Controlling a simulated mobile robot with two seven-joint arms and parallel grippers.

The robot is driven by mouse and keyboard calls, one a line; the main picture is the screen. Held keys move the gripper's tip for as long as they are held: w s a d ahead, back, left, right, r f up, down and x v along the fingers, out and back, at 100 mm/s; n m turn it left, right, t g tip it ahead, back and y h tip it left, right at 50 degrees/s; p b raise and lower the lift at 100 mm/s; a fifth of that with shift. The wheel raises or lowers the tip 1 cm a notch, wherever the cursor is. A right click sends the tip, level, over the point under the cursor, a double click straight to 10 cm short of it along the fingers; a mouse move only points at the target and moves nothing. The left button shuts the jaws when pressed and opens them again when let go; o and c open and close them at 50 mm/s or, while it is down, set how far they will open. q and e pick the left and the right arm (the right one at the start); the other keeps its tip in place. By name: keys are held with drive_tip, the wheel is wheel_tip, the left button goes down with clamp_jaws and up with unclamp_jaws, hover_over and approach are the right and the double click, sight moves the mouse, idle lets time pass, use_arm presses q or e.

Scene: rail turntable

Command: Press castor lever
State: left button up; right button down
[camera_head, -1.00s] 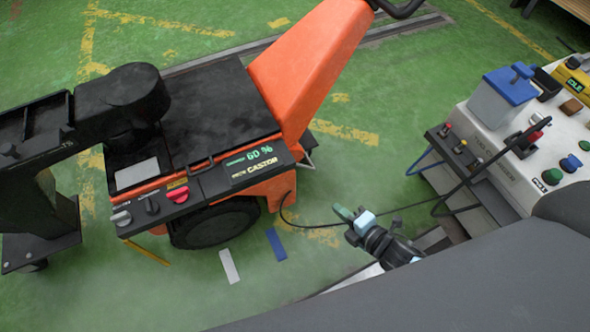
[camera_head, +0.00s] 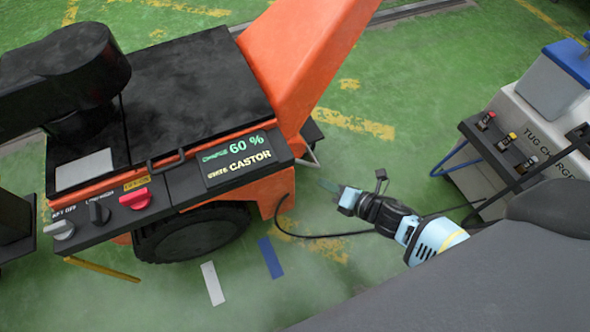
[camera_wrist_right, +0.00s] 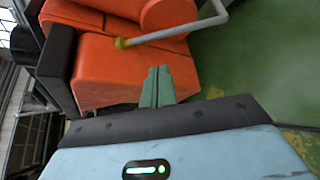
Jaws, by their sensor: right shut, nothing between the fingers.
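The orange and black tug (camera_head: 300,75) stands at left centre in the head view, its display (camera_head: 236,160) reading "60 %" and "CASTOR". A grey bar (camera_head: 312,157) shows at its right lower side. In the right wrist view, a grey bar (camera_wrist_right: 180,32) with a yellow end crosses in front of the orange body (camera_wrist_right: 105,85). I cannot tell for sure whether this is the castor lever. My right gripper (camera_head: 329,187) is shut and empty, just right of the tug's orange corner and below the bar. Its green fingers (camera_wrist_right: 157,78) point at the tug, apart from the bar.
A white tug charger (camera_head: 540,135) with a blue-topped box stands at right. A black cable (camera_head: 335,234) runs along the floor behind my right wrist. A yellow bar (camera_head: 102,269) sticks out at the tug's lower left. Green floor lies between tug and charger.

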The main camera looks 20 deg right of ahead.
sight(302, 162)
drive_tip(key=shift+w+f, duration=0.3)
drive_tip(key=shift+f, duration=0.1)
drive_tip(key=b+x, duration=0.5)
drive_tip(key=x, duration=0.5)
drive_tip(key=shift+s, duration=0.1)
idle(0.3)
